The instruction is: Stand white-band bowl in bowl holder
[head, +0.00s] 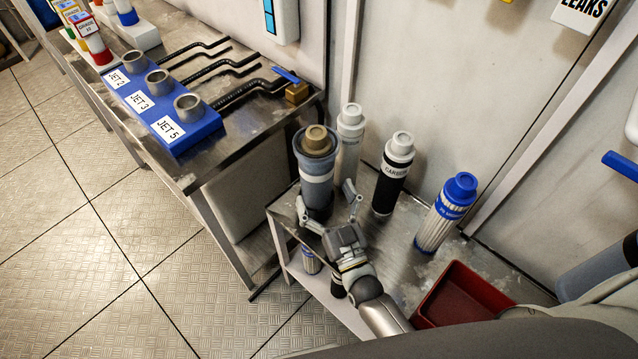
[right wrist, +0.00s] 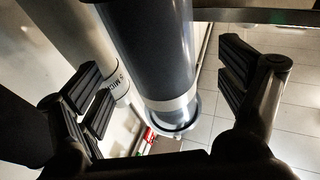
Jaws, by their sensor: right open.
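In the right wrist view the bowl (right wrist: 150,50) passes between the spread fingers (right wrist: 165,88), with a visible gap on both sides. My left gripper is not in view.
Behind the bowl stand a grey-white canister (head: 349,140), a black-and-white one (head: 391,180) and a blue-capped filter (head: 443,215). A red tray (head: 465,296) lies at right. A blue jet block (head: 165,115) sits on the left bench. More cylinders are under the table.

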